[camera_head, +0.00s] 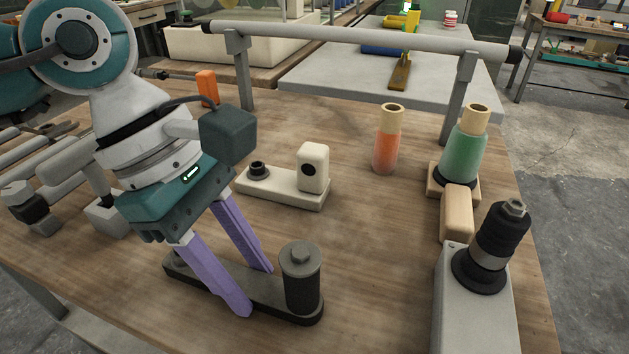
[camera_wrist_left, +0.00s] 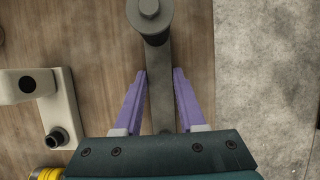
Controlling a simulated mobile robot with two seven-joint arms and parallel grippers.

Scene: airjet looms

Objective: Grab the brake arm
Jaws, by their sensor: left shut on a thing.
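The brake arm is a dark grey flat bar with an upright dark cylinder (camera_head: 301,285) at its right end, topped by a lighter disc and nut. It lies at the table's front middle. My left gripper (camera_head: 257,290) comes down from the upper left with its purple fingers on either side of the bar, shut on it. In the left wrist view, the fingers (camera_wrist_left: 159,76) flank the bar (camera_wrist_left: 160,100), with the cylinder (camera_wrist_left: 150,14) beyond the fingertips. The gripper hides part of the bar. My right gripper is not in view.
A cream block part (camera_head: 285,188) lies behind the brake arm. An orange bobbin (camera_head: 386,145), a green bobbin (camera_head: 463,145) and a grey box with a black knob (camera_head: 475,300) stand to the right. A grey rail (camera_head: 360,38) crosses the back of the wooden table.

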